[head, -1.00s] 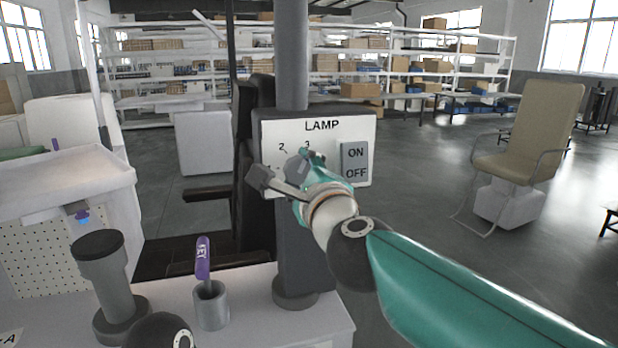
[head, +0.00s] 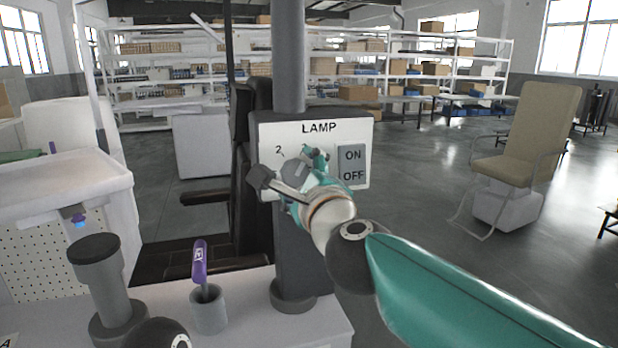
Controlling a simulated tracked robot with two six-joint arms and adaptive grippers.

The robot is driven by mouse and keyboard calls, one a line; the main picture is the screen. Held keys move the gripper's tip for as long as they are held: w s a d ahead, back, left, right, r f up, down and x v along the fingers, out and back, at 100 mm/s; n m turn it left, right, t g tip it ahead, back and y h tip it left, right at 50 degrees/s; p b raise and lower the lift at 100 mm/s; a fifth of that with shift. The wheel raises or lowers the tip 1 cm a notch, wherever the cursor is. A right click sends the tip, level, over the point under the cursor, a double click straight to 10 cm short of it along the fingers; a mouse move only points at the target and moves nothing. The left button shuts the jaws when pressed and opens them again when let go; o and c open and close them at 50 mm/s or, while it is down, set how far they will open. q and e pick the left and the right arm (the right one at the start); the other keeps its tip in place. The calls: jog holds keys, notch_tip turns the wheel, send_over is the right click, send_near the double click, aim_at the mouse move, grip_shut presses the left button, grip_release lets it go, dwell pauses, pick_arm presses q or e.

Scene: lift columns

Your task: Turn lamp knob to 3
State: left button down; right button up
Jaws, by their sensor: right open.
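The lamp panel (head: 270,136) is a white plate marked LAMP on a dark box fixed to a grey column. A "2" and a tick mark show on its left part. A grey ON/OFF rocker switch (head: 352,164) is on its right. My right gripper (head: 287,178) is in front of the panel, open, its fingers to either side of the grey round knob (head: 295,172). The knob is partly hidden by the gripper, and I cannot tell whether the fingers touch it. The "3" mark is hidden behind the gripper. My left gripper is not in view.
A beige chair (head: 528,135) is at the right on open floor. Shelves (head: 200,72) line the back.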

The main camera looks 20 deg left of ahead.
jog(key=shift+s+d, duration=0.1)
jog(key=shift+s, duration=0.05)
jog(key=v, duration=1.1)
jog(key=shift+s+d, duration=0.2)
jog(key=shift+s, duration=0.05)
